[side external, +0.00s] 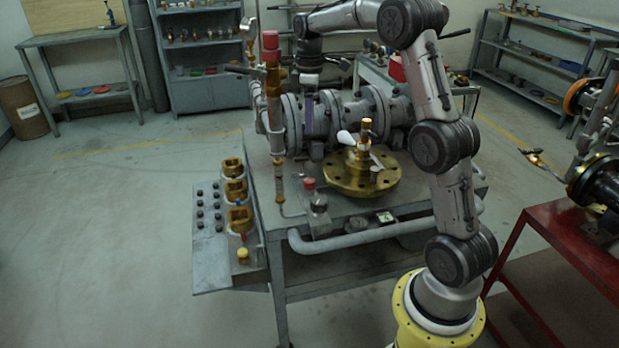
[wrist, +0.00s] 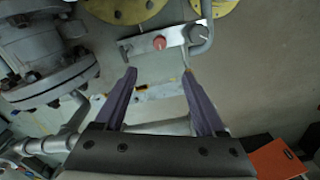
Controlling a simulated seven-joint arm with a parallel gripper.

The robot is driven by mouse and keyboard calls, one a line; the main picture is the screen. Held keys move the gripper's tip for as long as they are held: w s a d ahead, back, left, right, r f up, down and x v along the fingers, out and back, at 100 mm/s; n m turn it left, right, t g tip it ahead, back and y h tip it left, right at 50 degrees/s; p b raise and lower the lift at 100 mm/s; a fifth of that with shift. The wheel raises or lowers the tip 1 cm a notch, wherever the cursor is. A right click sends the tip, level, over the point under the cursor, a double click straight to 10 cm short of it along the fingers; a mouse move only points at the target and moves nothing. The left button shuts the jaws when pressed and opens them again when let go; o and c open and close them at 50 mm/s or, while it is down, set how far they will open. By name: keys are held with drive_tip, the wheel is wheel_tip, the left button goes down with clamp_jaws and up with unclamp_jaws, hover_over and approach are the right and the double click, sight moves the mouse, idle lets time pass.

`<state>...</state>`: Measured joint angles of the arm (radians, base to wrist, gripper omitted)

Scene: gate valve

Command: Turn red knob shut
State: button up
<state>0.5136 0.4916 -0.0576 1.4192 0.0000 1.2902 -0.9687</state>
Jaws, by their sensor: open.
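A small red knob (side external: 309,183) sits on top of a grey block at the front left of the workbench, in the side view. In the wrist view the red knob (wrist: 159,42) is on a pale metal plate, above the gap between my fingertips in the picture. My gripper (wrist: 159,72) has its two purple fingers spread, with nothing between them. In the side view my gripper (side external: 309,108) points down by the grey flanged pipe, higher than the red knob and apart from it. The knob's turned position cannot be told.
A tall column with a red cap (side external: 269,41) rises left of the gripper. The grey flanged pipe (side external: 345,115) lies behind the knob. A brass flange (side external: 365,187) with a valve stands right of it. A dark round knob (wrist: 197,33) shares the plate.

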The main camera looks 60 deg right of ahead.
sight(309, 180)
wheel_tip(309, 180, down, 19)
drive_tip(key=shift+r, duration=0.15)
idle(0.5)
clamp_jaws()
